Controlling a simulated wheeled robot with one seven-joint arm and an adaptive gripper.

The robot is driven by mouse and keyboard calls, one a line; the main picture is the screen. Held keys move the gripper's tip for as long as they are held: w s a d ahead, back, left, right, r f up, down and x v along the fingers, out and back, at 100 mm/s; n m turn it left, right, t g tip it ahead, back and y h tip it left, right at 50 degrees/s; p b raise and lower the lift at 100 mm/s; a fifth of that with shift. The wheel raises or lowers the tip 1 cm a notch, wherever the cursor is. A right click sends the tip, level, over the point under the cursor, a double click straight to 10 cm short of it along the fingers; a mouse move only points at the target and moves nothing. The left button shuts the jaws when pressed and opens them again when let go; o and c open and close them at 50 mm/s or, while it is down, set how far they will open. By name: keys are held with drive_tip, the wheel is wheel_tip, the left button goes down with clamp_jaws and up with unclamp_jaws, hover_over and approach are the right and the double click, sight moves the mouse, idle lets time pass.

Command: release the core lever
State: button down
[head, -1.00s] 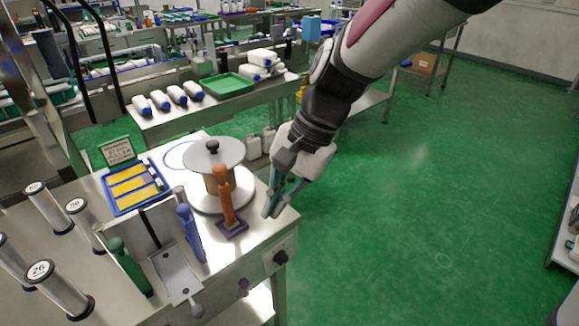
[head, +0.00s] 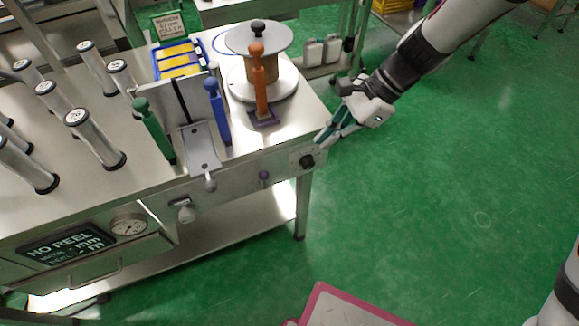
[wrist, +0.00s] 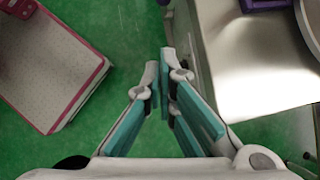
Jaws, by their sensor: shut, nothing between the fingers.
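My gripper (head: 322,138) is shut and empty, by the right front corner of the steel bench, close to a black knob (head: 307,161) on the front panel. In the wrist view its teal-padded fingers (wrist: 160,80) point along the bench edge, with green floor around them. Three upright levers stand on the bench to its left: orange (head: 260,80) on a purple base, blue (head: 217,110) and green (head: 153,130). No label shows which is the core lever. A reel (head: 260,42) with a brown core stands behind the orange lever.
A grey plate (head: 203,150) lies between the green and blue levers. Several numbered cylinders (head: 95,138) stand left. Floor to the right is clear.

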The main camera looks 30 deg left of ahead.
sight(264, 180)
drive_tip(key=shift+f, duration=0.1)
drive_tip(key=x, duration=0.4)
drive_tip(key=s+a+r+b+x, duration=0.1)
drive_tip(key=x, duration=0.3)
drive_tip(key=b+x, duration=0.1)
drive_tip(key=x, duration=0.3)
drive_tip(key=shift+s+a, duration=0.45)
drive_tip(key=shift+a, duration=0.15)
drive_tip(key=shift+r, duration=0.1)
drive_tip(key=shift+s+a+r+t+p, duration=0.1)
drive_tip(key=shift+s+a+t+p, duration=0.15)
drive_tip(key=shift+p, duration=0.5)
